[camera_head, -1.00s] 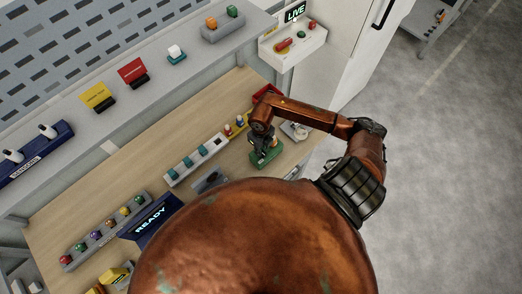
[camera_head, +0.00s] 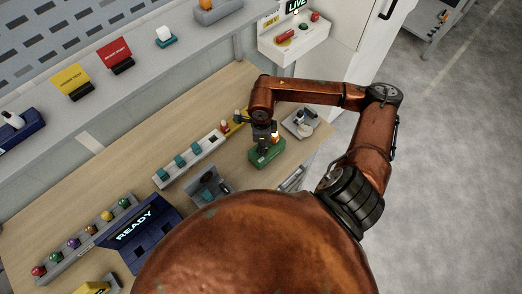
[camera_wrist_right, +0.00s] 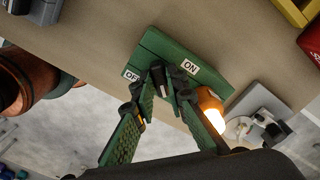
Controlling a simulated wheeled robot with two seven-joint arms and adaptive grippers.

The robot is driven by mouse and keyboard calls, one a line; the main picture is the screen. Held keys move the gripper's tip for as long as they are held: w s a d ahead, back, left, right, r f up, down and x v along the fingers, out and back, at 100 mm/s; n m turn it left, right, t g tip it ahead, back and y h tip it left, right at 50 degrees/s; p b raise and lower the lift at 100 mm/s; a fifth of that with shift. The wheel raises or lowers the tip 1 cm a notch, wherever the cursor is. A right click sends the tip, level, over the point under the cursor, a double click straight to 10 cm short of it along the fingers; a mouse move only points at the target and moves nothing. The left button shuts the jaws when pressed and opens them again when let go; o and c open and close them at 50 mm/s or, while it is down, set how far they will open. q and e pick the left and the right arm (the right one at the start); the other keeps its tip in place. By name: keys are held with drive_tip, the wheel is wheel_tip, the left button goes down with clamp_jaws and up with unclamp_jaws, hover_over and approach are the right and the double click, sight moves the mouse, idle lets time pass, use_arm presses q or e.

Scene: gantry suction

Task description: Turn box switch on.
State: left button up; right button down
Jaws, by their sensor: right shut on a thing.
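The box switch is a green box (camera_head: 268,154) on the wooden table's right part. In the right wrist view the green box (camera_wrist_right: 205,62) carries a white ON label (camera_wrist_right: 190,66) and an OFF label (camera_wrist_right: 131,75). My right gripper (camera_head: 266,143) reaches down onto it from above. In the wrist view its fingertips (camera_wrist_right: 166,78) are closed around the dark switch lever (camera_wrist_right: 157,73) between the labels. The fingers partly hide the lever, so I cannot tell its exact tilt. An orange lamp (camera_wrist_right: 208,101) shows beside the fingers. My left gripper is not in view.
A white strip with teal blocks (camera_head: 190,160) lies left of the box, and a grey device (camera_head: 208,187) nearer me. A grey plate fixture (camera_head: 300,122) stands to the right. A blue READY panel (camera_head: 140,232) and a row of coloured knobs (camera_head: 83,242) lie at lower left.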

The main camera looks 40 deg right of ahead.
drive_tip(key=shift+n+b, duration=1.1)
drive_tip(key=shift+b, duration=0.15)
drive_tip(key=c, duration=1.9)
unclamp_jaws()
drive_tip(key=shift+c, duration=0.2)
wheel_tip(320, 180, up, 12)
